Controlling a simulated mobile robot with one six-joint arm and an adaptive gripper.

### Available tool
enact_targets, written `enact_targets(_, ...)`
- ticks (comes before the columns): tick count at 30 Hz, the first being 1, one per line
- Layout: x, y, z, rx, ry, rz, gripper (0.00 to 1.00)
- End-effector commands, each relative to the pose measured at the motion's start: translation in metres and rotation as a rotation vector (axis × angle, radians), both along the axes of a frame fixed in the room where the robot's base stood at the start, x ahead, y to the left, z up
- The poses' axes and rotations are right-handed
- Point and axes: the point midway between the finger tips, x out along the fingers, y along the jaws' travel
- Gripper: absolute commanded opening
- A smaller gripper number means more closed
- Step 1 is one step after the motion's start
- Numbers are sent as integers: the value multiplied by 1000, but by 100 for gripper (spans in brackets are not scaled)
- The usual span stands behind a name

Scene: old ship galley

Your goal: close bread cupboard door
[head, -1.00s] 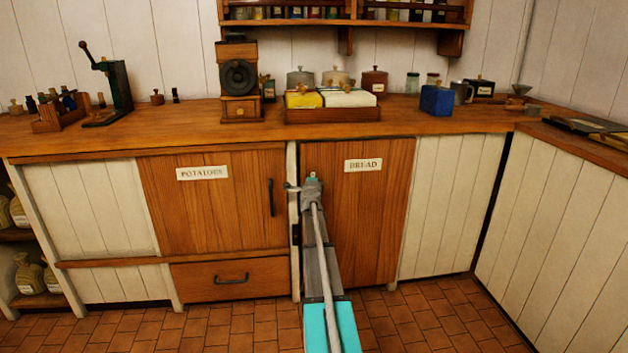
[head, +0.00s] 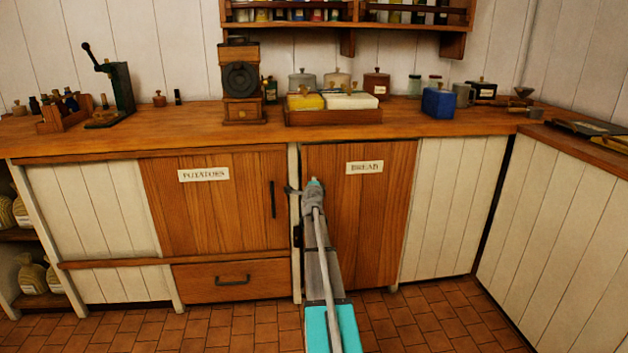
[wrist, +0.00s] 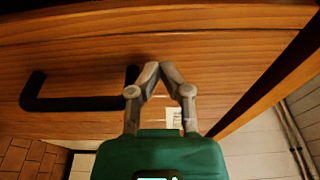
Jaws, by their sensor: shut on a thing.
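The bread cupboard door (head: 372,225) is a brown plank door with a white BREAD label (head: 364,167). It stands flush or nearly flush with the cupboard front; a dark line runs down its left edge. My gripper (head: 292,190) is in front of that left edge. In the wrist view, my gripper (wrist: 158,68) has its two grey fingertips together, close against the wood. The door's black handle (wrist: 75,104) lies beside them, its near end next to the left finger.
The potatoes door (head: 225,215), with a black handle, and a drawer (head: 230,280) are just left. The wooden counter (head: 200,130) overhangs above, holding a grinder (head: 241,85) and a blue box (head: 437,103). A white plank cabinet (head: 560,225) closes off the right side. Tiled floor (head: 430,320) is clear.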

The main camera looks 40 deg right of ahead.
Motion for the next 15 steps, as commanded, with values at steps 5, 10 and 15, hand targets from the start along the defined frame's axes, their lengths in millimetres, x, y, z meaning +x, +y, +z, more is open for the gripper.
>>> enact_targets(5,-4,25,2,-1,-2,0,0)
enact_targets(10,8,54,2,-1,-1,0,0)
enact_targets(15,18,79,2,-1,-1,0,0)
